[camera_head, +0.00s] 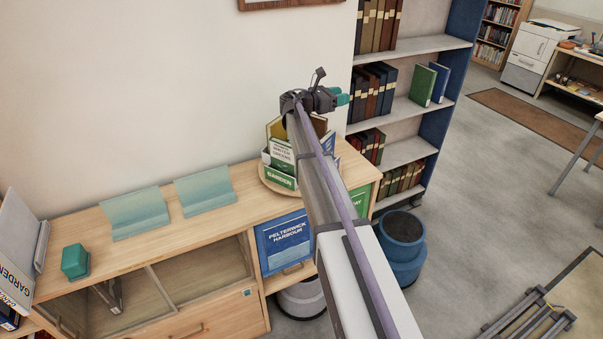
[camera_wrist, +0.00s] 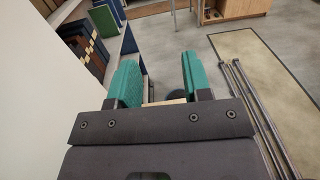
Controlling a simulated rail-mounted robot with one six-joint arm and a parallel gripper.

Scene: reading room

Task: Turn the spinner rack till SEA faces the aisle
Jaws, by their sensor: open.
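The spinner rack (camera_head: 279,178) stands on the right end of the wooden cabinet top, on a round light-wood base. It holds several upright booklets. I see no SEA label. My gripper (camera_head: 343,97) is above and right of the rack, apart from it, near the bookcase. In the wrist view the two teal fingers (camera_wrist: 160,75) are spread with nothing held between them. The rack is not clearly seen there.
The cabinet top (camera_head: 190,232) bears two pale teal stands (camera_head: 204,190) and a teal block (camera_head: 75,261). A blue PELTERWICK HARBOUR book (camera_head: 286,243) sits in its front. A blue bookcase (camera_head: 428,140) and blue bin (camera_head: 402,238) stand to the right. Open floor lies beyond.

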